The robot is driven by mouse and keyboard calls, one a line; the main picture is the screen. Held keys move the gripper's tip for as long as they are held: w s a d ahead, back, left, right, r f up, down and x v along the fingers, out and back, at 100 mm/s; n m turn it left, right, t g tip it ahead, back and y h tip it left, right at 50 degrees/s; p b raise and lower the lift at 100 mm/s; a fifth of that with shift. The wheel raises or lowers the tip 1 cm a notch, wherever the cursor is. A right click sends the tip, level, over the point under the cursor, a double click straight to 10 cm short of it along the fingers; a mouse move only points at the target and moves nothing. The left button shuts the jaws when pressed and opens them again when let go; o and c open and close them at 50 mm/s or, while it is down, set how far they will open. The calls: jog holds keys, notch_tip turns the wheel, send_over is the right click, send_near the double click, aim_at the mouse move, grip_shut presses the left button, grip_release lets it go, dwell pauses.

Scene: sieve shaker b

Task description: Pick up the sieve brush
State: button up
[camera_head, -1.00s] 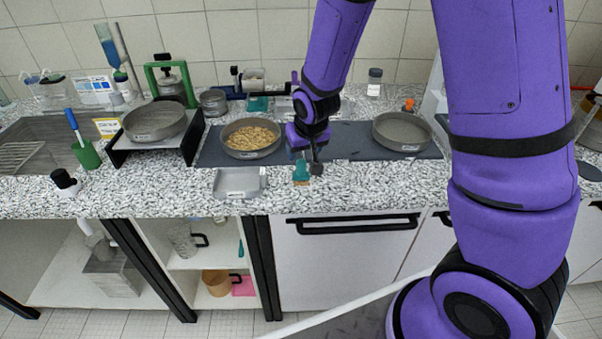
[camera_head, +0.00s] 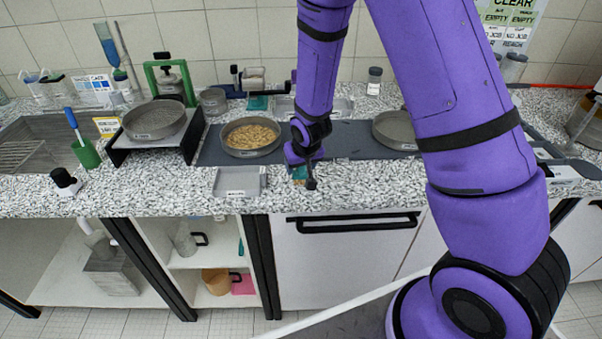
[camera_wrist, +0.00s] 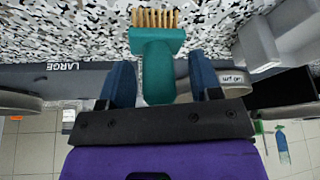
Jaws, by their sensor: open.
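The sieve brush (camera_wrist: 157,62) has a teal handle and tan bristles. In the wrist view it lies between the two blue fingers of my gripper (camera_wrist: 164,82), with its bristle end beyond the fingertips. The fingers are open, with a gap on each side of the handle. In the head view the brush (camera_head: 299,173) is mostly hidden behind my gripper (camera_head: 307,180), which is low over the speckled counter near its front edge. I cannot tell how high the fingers are above the counter.
A grey tray (camera_head: 239,192) lies left of the brush. A sieve pan with tan grains (camera_head: 227,146) and an empty sieve (camera_head: 392,138) stand on the dark mat (camera_head: 350,150) behind. The counter right of my gripper is clear.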

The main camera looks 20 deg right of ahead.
jog(key=c, duration=1)
jog(key=shift+r, duration=0.15)
